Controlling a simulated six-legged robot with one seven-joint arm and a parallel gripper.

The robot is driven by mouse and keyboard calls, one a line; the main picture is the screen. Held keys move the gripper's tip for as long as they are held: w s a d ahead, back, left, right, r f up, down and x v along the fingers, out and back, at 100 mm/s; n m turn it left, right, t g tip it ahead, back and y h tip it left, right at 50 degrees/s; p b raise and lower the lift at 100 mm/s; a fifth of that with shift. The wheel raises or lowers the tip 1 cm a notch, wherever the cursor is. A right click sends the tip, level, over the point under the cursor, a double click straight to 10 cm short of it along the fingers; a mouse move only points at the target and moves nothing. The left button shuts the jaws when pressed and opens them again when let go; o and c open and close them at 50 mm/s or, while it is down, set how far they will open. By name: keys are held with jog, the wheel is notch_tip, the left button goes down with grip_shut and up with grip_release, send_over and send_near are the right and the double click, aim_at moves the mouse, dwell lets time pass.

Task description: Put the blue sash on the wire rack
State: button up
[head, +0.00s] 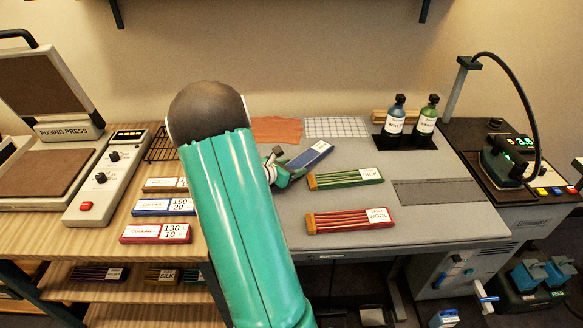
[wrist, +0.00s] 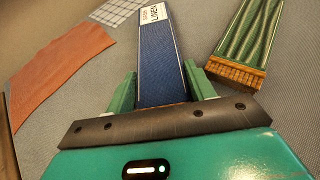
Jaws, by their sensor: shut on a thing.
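The blue sash (head: 308,157), a folded strip with a white label, is at the middle of the grey table mat (head: 420,222). In the wrist view the blue sash (wrist: 157,62) runs lengthwise away from me between the two green fingers, its label reading LINEN. My gripper (head: 287,168) is shut on its near end; this also shows in the wrist view (wrist: 160,88). I cannot tell whether the sash is clear of the mat. The black wire rack (head: 158,150) is at the left on the wood table, partly hidden behind my arm.
A green SILK bundle (head: 345,178) lies close right of the sash, with a red WOOL bundle (head: 350,219) nearer. Orange cloth (head: 277,129) and checked cloth (head: 336,127) lie behind. Two bottles (head: 396,116) stand back right. Labelled blocks (head: 164,206) lie before the rack, beside the fusing press (head: 45,174).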

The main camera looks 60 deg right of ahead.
jog(key=shift+f, duration=0.15)
jog(key=o, duration=0.7)
jog(key=shift+w+a+r, duration=0.1)
jog(key=shift+a+r, duration=0.2)
jog(key=v, duration=1.1)
jog(key=shift+w+a, duration=0.1)
jog(key=shift+a, duration=0.1)
jog(key=shift+r, duration=0.1)
